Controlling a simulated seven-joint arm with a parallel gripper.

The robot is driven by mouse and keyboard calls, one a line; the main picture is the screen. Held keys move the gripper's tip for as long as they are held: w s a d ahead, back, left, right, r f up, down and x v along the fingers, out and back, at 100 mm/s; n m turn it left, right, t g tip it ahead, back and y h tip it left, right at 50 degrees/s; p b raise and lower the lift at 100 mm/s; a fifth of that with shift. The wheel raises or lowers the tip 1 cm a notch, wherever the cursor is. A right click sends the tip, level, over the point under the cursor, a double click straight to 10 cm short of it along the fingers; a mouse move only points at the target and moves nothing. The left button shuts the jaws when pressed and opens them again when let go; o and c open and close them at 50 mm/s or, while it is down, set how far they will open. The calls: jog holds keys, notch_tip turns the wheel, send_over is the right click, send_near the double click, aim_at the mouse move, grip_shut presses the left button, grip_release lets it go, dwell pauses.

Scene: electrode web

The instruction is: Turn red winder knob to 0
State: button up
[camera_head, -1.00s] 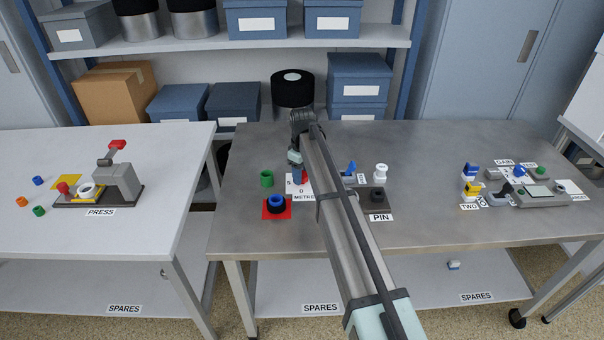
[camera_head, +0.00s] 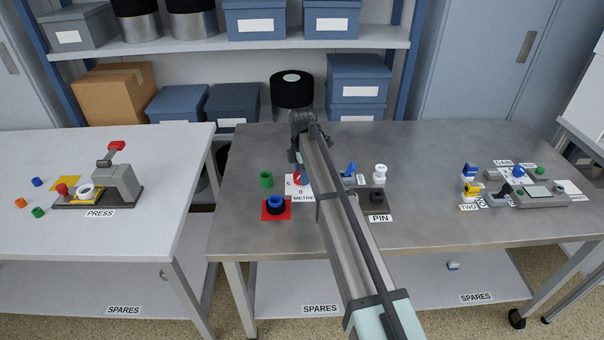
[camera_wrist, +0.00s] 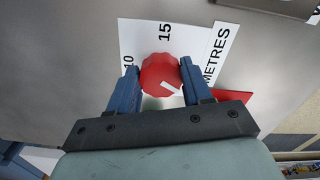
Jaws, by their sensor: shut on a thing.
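The red winder knob (camera_wrist: 158,72) sits on a white dial card (camera_wrist: 140,38) and fills the space between my fingers in the wrist view. My gripper (camera_wrist: 160,80) is shut on it, with one blue finger on each side. The knob's white pointer mark slants to the lower right, towards the right finger. The numbers 10 and 15 show at the card's left and top; the rest of the scale is hidden by my fingers. In the head view the knob (camera_head: 298,178) stands with 5 to its left and 0 below it, partly behind my arm.
A blue pointed part (camera_head: 350,168), a white piece (camera_head: 380,172) and the PIN block (camera_head: 377,198) stand right of my arm.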

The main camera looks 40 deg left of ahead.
jog(key=n, duration=0.5)
jog(key=shift+a+n, duration=0.2)
jog(key=shift+n, duration=0.1)
dwell(0.5)
jog(key=o, duration=1)
jog(key=shift+o, duration=0.2)
notch_tip(320, 180, up, 14)
jog(key=shift+f, duration=0.1)
